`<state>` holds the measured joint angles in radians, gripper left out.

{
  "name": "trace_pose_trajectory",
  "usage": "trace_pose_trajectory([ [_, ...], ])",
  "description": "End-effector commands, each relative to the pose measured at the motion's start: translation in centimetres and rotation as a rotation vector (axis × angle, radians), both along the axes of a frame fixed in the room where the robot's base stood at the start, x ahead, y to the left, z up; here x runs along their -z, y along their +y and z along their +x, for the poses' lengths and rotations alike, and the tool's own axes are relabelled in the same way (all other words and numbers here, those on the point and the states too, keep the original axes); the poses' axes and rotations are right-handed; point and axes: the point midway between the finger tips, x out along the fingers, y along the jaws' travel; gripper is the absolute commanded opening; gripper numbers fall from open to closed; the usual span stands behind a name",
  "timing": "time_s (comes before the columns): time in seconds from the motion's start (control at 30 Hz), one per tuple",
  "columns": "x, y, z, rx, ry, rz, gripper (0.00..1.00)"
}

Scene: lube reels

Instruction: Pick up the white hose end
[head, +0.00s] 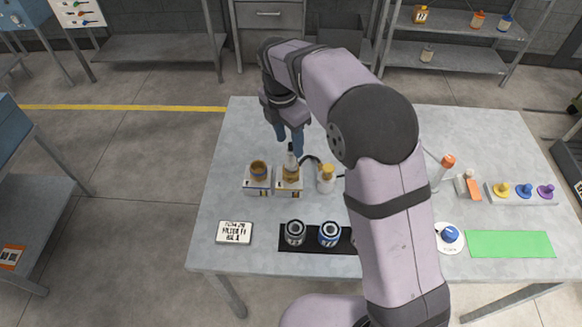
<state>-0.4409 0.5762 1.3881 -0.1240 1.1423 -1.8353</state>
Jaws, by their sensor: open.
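My gripper (289,146) points down over the back left of the grey table, its blue fingers apart. A pale, whitish nozzle-like piece (291,160) stands upright on the right one of two small white boxes, just below the fingertips. It looks like the white hose end, but it is too small to be sure. I cannot tell whether the fingers touch it. A dark hose (311,159) curves off to its right. The left white box (257,186) carries a brown-yellow round piece (258,168).
A white bottle with a yellow top (326,179) stands close right of the boxes. Two cans (294,233) stand on a black strip in front, beside a white label (234,232). At right are a green mat (510,244) and coloured knobs (524,190). My arm hides the table's middle.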

Motion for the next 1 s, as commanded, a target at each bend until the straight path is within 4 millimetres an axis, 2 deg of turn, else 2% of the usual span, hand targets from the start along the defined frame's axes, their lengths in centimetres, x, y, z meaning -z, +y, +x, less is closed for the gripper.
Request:
trace_pose_trajectory([
  [0.17,0.0,0.4,0.2,-0.036,0.001,-0.004,0.45],
  [0.47,1.9,0.1,0.3,-0.032,0.002,-0.003,0.45],
  [0.67,2.3,0.1,0.4,-0.031,0.001,-0.003,0.45],
  [1.0,6.1,-0.4,0.9,-0.030,0.003,-0.003,0.45],
])
